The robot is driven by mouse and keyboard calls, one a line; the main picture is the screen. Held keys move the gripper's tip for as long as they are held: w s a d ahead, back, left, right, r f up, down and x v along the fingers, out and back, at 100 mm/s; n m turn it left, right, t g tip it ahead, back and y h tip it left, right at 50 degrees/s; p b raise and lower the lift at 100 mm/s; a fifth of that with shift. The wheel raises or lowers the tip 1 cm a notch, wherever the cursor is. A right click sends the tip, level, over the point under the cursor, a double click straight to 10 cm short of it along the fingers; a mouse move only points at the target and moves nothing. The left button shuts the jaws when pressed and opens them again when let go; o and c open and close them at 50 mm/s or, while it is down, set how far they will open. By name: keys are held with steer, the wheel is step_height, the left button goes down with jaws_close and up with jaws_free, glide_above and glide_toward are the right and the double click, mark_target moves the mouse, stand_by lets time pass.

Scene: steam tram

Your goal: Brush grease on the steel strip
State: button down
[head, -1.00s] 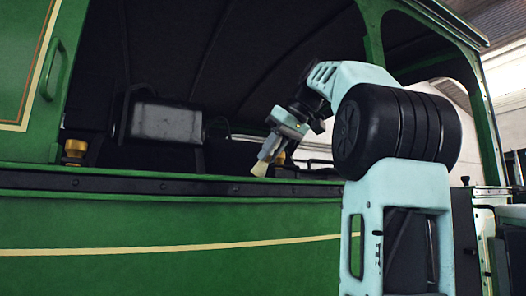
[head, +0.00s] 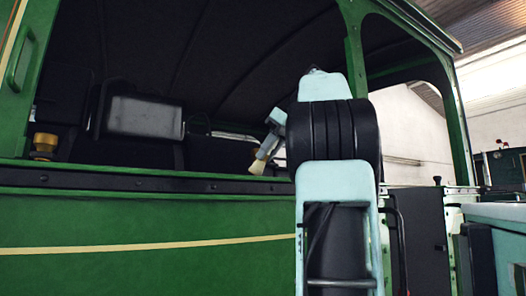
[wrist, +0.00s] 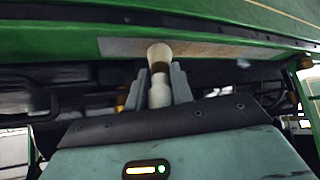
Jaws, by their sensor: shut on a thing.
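My gripper (head: 274,140) is shut on a brush with pale bristles (head: 257,167), which tilts down to the left in the head view, just above the tram's sill line. In the wrist view, the brush (wrist: 160,52) stands between the two grey fingers of my gripper (wrist: 162,80). A grey-brown metal strip (wrist: 220,49), seemingly the steel strip, runs along the green edge behind the bristle end. I cannot tell whether the bristles touch it. I cannot make out this strip in the head view, nor any grease on it.
The green tram side (head: 130,220) with a dark riveted rail (head: 110,182) runs below the open cab window. Inside stand a grey box (head: 145,115) and a brass fitting (head: 44,145). A green post (head: 355,70) rises behind my arm.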

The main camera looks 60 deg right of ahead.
steer(key=w+a+b, duration=0.5)
steer(key=w+a, duration=0.5)
steer(key=a, duration=0.5)
steer(key=shift+w+a+b, duration=0.3)
steer(key=shift+a+b, duration=0.05)
stand_by(2.3)
steer(key=w+a, duration=0.2)
steer(key=w+a+p, duration=0.1)
steer(key=w+a, duration=0.1)
steer(key=a, duration=0.1)
steer(key=w+a, duration=0.2)
steer(key=a, duration=0.1)
steer(key=shift+w+a+r+p, duration=0.1)
steer(key=shift+w+p, duration=0.25)
steer(key=shift+s+d, duration=0.55)
steer(key=shift+d, duration=0.25)
steer(key=shift+s+d, duration=0.55)
steer(key=shift+d, duration=0.2)
